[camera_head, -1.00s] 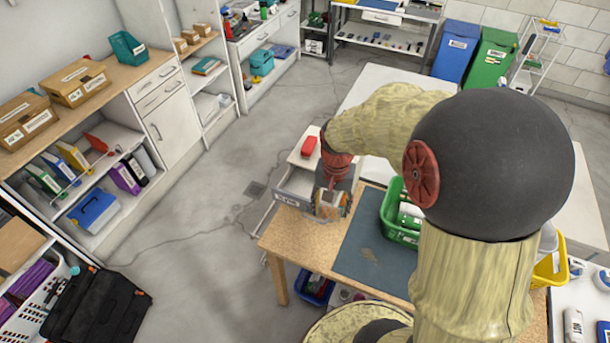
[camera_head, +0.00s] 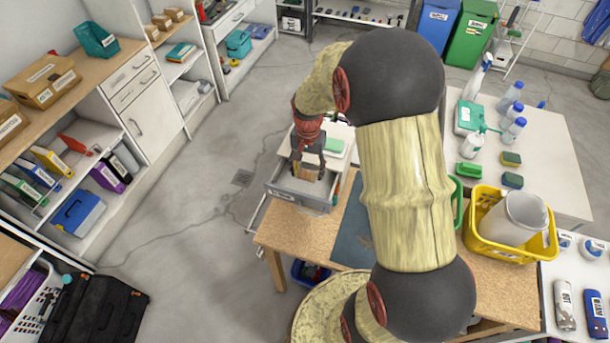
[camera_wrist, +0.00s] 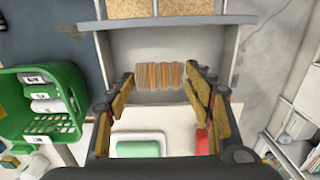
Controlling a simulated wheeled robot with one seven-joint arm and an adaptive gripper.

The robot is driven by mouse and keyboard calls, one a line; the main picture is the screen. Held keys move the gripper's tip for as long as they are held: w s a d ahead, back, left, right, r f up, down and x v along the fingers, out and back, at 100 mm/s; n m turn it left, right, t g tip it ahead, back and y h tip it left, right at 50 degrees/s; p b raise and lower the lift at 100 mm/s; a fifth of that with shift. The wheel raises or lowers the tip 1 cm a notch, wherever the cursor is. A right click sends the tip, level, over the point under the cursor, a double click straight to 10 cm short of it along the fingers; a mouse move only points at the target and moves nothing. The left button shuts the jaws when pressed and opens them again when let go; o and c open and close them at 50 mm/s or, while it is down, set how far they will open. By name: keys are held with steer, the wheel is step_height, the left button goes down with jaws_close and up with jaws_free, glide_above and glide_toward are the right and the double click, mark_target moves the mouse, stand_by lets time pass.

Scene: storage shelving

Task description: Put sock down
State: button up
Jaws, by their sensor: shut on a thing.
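A striped orange, tan and greenish sock (camera_wrist: 160,76) is between the fingertips of my gripper (camera_wrist: 160,82) in the wrist view. My gripper is shut on it. In the head view my gripper (camera_head: 309,170) points down over an open grey drawer (camera_head: 299,196), and the sock (camera_head: 308,171) shows only as a small patch between the fingers. The drawer (camera_wrist: 218,48) also surrounds the sock in the wrist view. I cannot tell whether the sock touches the drawer floor.
A green-lidded box (camera_wrist: 138,147) and a red item (camera_wrist: 202,141) lie on the white surface by the drawer. A green basket (camera_wrist: 72,110) stands to one side on a dark mat (camera_wrist: 62,40). A yellow basket (camera_head: 500,250) is at the right.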

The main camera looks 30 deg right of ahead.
steer(key=shift+w+d+f, duration=0.1)
steer(key=shift+w+f, duration=0.8)
steer(key=shift+f, duration=1.65)
steer(key=shift+f, duration=0.2)
steer(key=o, duration=1)
steer(key=shift+c, duration=0.2)
steer(key=shift+r, duration=0.1)
